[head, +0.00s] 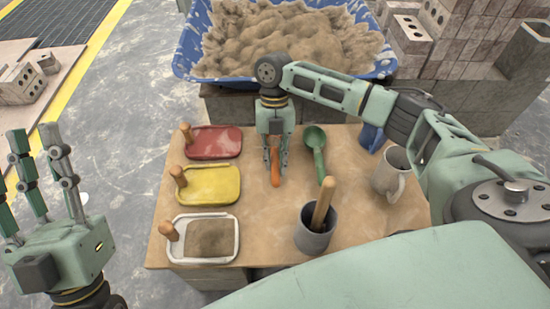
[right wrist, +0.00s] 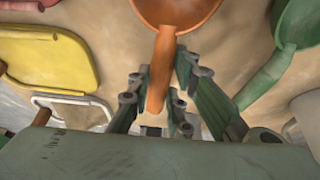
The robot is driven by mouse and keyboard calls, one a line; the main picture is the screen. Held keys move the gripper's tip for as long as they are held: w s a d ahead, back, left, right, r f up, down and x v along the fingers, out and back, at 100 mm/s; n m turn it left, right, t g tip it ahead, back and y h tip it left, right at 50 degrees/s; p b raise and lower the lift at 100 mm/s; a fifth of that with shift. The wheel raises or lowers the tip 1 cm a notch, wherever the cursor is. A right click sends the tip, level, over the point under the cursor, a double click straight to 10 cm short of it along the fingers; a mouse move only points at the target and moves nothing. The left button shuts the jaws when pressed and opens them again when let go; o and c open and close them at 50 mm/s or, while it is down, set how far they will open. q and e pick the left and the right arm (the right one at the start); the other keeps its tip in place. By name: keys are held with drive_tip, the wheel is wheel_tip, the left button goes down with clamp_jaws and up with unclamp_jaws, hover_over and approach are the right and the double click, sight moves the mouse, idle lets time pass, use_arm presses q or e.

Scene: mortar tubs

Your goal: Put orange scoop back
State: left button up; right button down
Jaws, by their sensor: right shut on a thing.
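The orange scoop (right wrist: 178,14) is at the top of the right wrist view, its handle running down between the fingers of my right gripper (right wrist: 160,95). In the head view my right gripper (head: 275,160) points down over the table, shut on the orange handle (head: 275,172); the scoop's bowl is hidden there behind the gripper. I cannot tell whether the scoop touches the table. My left gripper (head: 40,165) is at the left, off the table, with its fingers spread and nothing between them.
A green scoop (head: 315,145) lies just right of my right gripper. A grey pot (head: 312,240) with a wooden handle and a grey mug (head: 390,175) stand right. A blue tub (head: 190,65) of sand is behind.

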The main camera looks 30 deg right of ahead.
drive_tip(key=shift+f, duration=0.3)
drive_tip(key=c, duration=1.5)
unclamp_jaws()
drive_tip(key=shift+c, duration=0.2)
